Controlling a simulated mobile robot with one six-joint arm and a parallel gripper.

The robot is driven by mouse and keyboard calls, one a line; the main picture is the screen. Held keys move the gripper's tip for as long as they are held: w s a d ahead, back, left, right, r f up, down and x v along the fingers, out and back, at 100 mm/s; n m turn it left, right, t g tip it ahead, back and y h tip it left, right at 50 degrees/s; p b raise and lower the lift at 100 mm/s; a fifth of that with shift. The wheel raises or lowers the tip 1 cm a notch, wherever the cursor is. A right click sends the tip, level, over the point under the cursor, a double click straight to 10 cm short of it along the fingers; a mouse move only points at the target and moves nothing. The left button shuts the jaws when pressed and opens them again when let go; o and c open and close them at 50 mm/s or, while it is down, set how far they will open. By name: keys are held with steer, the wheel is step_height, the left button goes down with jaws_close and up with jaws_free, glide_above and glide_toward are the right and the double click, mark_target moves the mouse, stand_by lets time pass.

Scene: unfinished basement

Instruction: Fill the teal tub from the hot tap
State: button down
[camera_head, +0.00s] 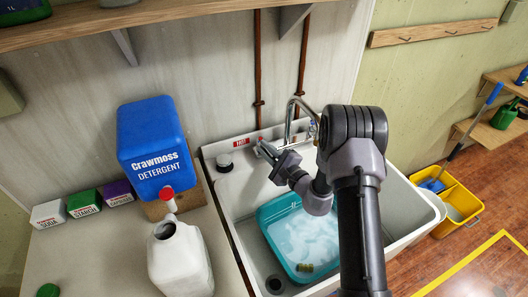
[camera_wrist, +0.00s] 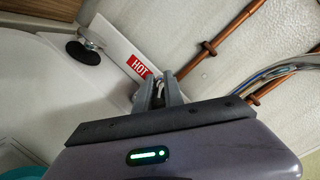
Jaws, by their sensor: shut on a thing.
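The teal tub (camera_head: 268,216) sits in the white sink (camera_head: 228,206), with pale, cloudy water in it and a small green-brown block (camera_head: 304,267) near its front edge. My gripper (camera_head: 268,150) is at the back left of the sink, beside the red HOT label (camera_head: 240,143). In the wrist view my gripper (camera_wrist: 158,90) is shut on a small metal part, apparently the hot tap handle (camera_wrist: 159,86), just right of the HOT label (camera_wrist: 140,67). The curved spout (camera_head: 297,102) rises behind my arm; its outlet and any stream are hidden.
A black plug (camera_head: 225,163) is on the sink's back ledge. A yellow bucket (camera_head: 455,205) stands on the floor at right.

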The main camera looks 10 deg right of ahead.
steer(key=shift+r, duration=0.1)
steer(key=c, duration=1.5)
jaws_free()
steer(key=shift+w+d, duration=0.1)
steer(key=shift+o, duration=0.2)
steer(key=p+v, duration=0.2)
steer(key=v, duration=1.5)
steer(key=shift+s, duration=0.2)
steer(key=shift+d, duration=0.1)
